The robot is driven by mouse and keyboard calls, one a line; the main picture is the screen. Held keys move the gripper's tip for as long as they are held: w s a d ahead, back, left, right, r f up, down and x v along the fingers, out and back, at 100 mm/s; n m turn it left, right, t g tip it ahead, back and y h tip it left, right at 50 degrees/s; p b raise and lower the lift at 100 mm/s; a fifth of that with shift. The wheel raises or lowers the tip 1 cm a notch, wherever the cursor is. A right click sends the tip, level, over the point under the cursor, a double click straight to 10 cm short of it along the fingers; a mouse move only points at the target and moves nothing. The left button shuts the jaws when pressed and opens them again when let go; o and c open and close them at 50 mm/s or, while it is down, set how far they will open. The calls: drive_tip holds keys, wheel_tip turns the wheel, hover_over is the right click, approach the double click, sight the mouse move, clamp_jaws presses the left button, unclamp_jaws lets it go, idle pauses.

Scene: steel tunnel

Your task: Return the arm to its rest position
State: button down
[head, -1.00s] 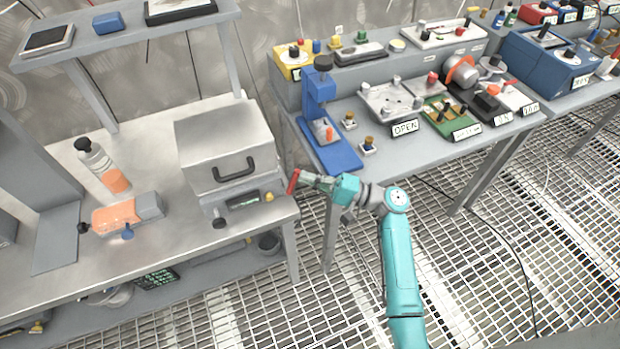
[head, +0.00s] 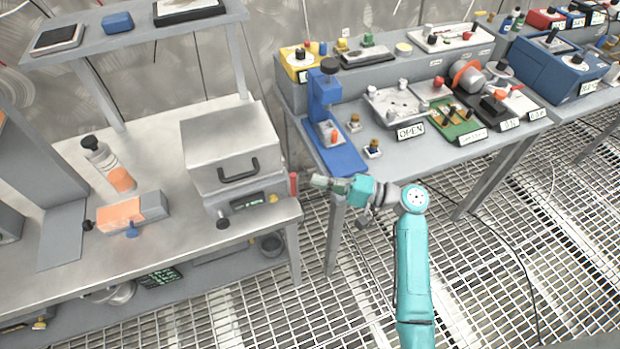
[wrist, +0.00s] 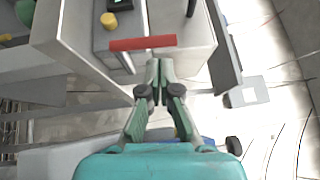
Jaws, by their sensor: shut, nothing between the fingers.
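My teal arm (head: 412,265) reaches up from the bottom of the head view and bends left at its elbow. My gripper (head: 318,182) points left, over the gap between the two benches. It is shut and empty. In the wrist view my gripper (wrist: 159,66) shows with its fingertips together, close to a red bar (wrist: 143,43). The red bar (head: 293,184) is at the right side of a grey box with a black handle (head: 238,168). In the head view a small gap shows between the fingertips and the bar.
The left bench (head: 150,255) carries the grey box, a bottle (head: 110,165) and an orange-and-grey device (head: 133,212). The right bench (head: 430,160) holds a blue press (head: 332,125) and several instruments. Open grating floor (head: 480,280) lies around my arm.

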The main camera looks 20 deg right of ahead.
drive_tip(key=v, duration=0.8)
drive_tip(key=shift+s+d, duration=0.2)
drive_tip(key=shift+d, duration=0.1)
drive_tip(key=shift+f, duration=0.1)
drive_tip(key=s+a+f+m+h, duration=0.2)
drive_tip(key=s+a+f+h, duration=0.4)
drive_tip(key=f, duration=0.3)
drive_tip(key=s+a+f+m+h, duration=0.1)
drive_tip(key=s+a+f+h, duration=0.4)
drive_tip(key=s+f, duration=0.4)
drive_tip(key=s+d+n+h, duration=0.1)
drive_tip(key=s+h, duration=0.2)
drive_tip(key=s, duration=0.4)
drive_tip(key=s+r+n+t+h, duration=0.1)
drive_tip(key=s+r+n, duration=0.3)
drive_tip(key=r, duration=0.5)
drive_tip(key=s+r+n+t, duration=0.3)
drive_tip(key=s+r+n, duration=0.2)
drive_tip(key=s+r, duration=0.4)
drive_tip(key=shift+d+h, duration=0.4)
